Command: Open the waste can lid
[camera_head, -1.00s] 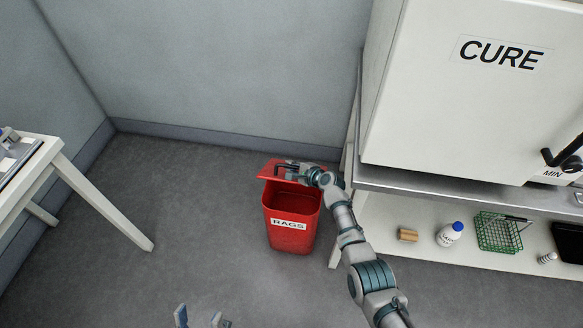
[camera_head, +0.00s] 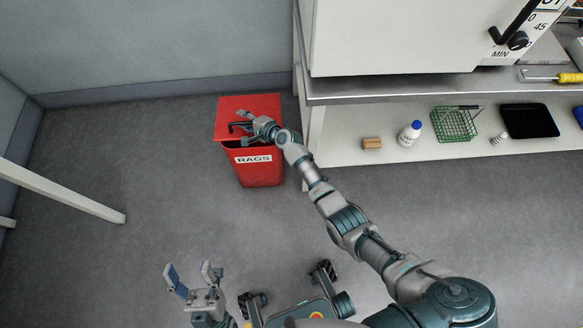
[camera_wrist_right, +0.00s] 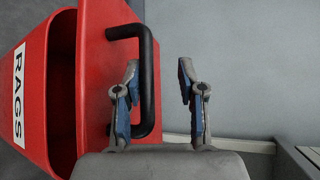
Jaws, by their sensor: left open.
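The red waste can (camera_head: 258,172) labelled RAGS stands on the floor near the wall. Its red lid (camera_head: 262,103) is partly raised, with a dark gap between lid and rim. The lid and its black handle (camera_wrist_right: 150,80) show close up in the right wrist view, beside the can (camera_wrist_right: 38,85). My right gripper (camera_wrist_right: 158,85) is open, its fingers on either side of the handle's long bar; I cannot tell whether they touch it. In the head view, my right gripper (camera_head: 250,128) is at the lid. My left gripper (camera_head: 190,272) is open and empty, low in the picture.
A white bench with a lower shelf (camera_head: 350,153) stands right of the can. The shelf holds a bottle (camera_head: 410,133), a green basket (camera_head: 455,124) and a tan block (camera_head: 372,143). A white table leg (camera_head: 70,195) is at left. Floor left of the can is clear.

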